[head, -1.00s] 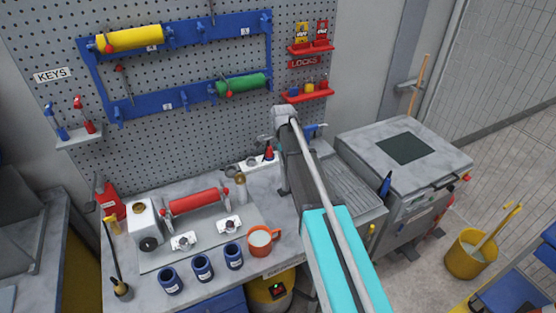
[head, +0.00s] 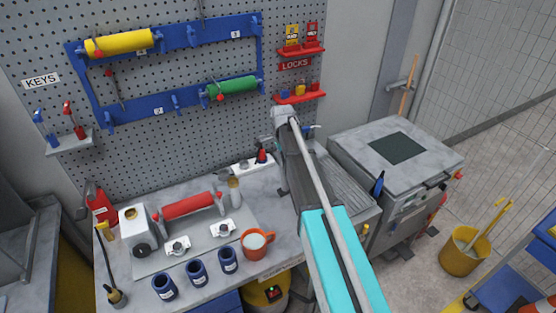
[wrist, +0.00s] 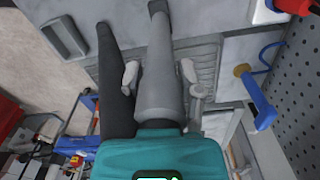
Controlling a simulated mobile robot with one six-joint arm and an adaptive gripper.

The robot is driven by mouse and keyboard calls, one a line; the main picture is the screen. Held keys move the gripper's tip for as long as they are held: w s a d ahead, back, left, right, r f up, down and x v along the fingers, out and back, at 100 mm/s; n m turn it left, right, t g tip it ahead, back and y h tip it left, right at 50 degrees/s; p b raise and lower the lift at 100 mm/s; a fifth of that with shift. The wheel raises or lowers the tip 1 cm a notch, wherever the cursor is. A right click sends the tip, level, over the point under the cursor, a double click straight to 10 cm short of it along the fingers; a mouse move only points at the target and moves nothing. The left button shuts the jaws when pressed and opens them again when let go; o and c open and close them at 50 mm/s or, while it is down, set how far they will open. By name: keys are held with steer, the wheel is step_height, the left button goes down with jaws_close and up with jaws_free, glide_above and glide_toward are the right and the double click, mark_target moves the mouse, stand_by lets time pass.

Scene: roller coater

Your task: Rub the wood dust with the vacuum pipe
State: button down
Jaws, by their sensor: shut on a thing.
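In the wrist view my gripper (wrist: 160,76) has pale grey fingers on both sides of a grey tapered tube, which looks like the vacuum pipe (wrist: 160,45). The gripper is shut on it. The tube points away over a grey ribbed surface (wrist: 208,60). A dark tube-like shape (wrist: 115,85) runs beside it on the left. The grey machine with the ribbed bed (head: 345,190) is partly behind my arm. I cannot make out any wood dust in either view.
The workbench (head: 210,262) at left carries an orange mug (head: 256,243), several blue cups and a red roller (head: 188,206). A pegboard (head: 180,145) stands behind. A yellow bucket (head: 460,258) is on the floor at right. A blue handle (wrist: 258,103) is right of my gripper.

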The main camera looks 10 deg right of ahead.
steer(key=shift+w+d, duration=0.2)
steer(key=shift+d, duration=0.45)
steer(key=shift+s+d+r, duration=0.1)
steer(key=shift+s+d, duration=0.1)
steer(key=shift+s, duration=0.55)
steer(key=shift+s+a, duration=0.3)
steer(key=shift+a, duration=0.6)
steer(key=shift+s+a, duration=0.25)
steer(key=shift+a, duration=0.75)
steer(key=shift+s+a, duration=0.35)
steer(key=shift+a, duration=0.5)
steer(key=shift+s+a, duration=0.3)
steer(key=shift+a, duration=0.7)
